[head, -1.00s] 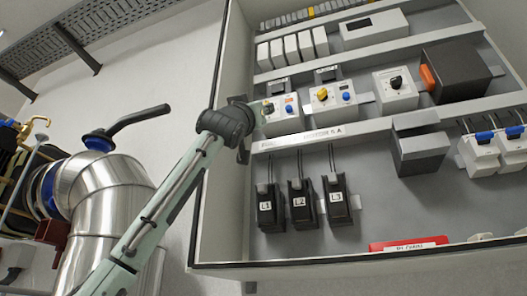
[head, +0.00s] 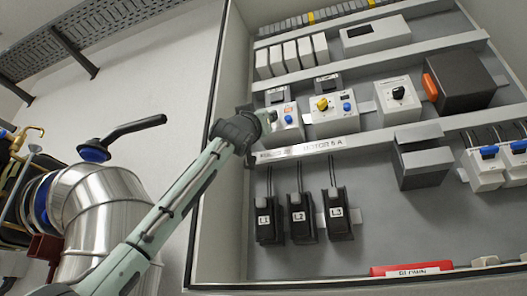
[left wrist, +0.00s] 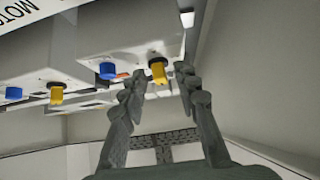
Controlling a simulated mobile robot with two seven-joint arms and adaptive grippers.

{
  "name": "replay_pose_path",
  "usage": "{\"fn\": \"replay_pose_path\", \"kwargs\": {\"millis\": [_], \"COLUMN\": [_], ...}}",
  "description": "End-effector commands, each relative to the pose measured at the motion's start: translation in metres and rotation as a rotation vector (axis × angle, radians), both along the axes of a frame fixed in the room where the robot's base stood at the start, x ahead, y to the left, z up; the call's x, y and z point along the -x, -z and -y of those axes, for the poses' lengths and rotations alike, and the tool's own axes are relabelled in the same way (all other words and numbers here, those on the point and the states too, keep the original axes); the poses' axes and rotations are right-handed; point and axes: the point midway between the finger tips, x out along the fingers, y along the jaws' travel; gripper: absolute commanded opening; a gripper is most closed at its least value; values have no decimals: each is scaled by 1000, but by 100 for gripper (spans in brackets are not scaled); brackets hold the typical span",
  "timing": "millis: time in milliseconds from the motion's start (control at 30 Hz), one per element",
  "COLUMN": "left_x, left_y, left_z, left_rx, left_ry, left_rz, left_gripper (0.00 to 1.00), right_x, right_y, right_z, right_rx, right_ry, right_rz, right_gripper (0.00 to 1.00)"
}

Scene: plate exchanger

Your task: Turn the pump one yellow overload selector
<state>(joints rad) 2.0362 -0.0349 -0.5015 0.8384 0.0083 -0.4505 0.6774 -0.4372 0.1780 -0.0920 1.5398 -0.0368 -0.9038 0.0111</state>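The left overload unit (head: 287,123) is a white box with a blue button in the cabinet's middle row. In the head view my left gripper (head: 268,118) is at its left side and covers its yellow selector. In the left wrist view this yellow selector (left wrist: 157,71) appears between the tips of my left gripper (left wrist: 162,76), with the blue button (left wrist: 108,70) to its left. The fingers are apart; I cannot tell whether either touches the selector. My right gripper is not in view.
A second overload unit (head: 333,117) with a yellow selector (head: 322,103) stands to the right. A rail (head: 375,128) runs below, with black blocks L1 (head: 268,218), L2 and L3 under it. The cabinet's left wall (head: 213,190) is close to my arm.

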Motion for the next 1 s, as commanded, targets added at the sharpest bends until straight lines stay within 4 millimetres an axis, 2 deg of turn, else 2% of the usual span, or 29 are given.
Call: {"fn": "replay_pose_path", "kwargs": {"millis": [33,200,467,1000], "left_x": [0,0,0,-1], "left_y": [0,0,0,-1], "left_z": [0,0,-1,-4], "left_rx": [0,0,-8,-230], "left_ry": [0,0,0,0], "left_rz": [0,0,2,76], "left_gripper": [21,0,0,0], "right_x": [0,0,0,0], "right_y": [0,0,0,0], "right_z": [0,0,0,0], "right_rx": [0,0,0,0], "right_ry": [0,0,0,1], "right_rz": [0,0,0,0], "right_gripper": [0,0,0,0]}}
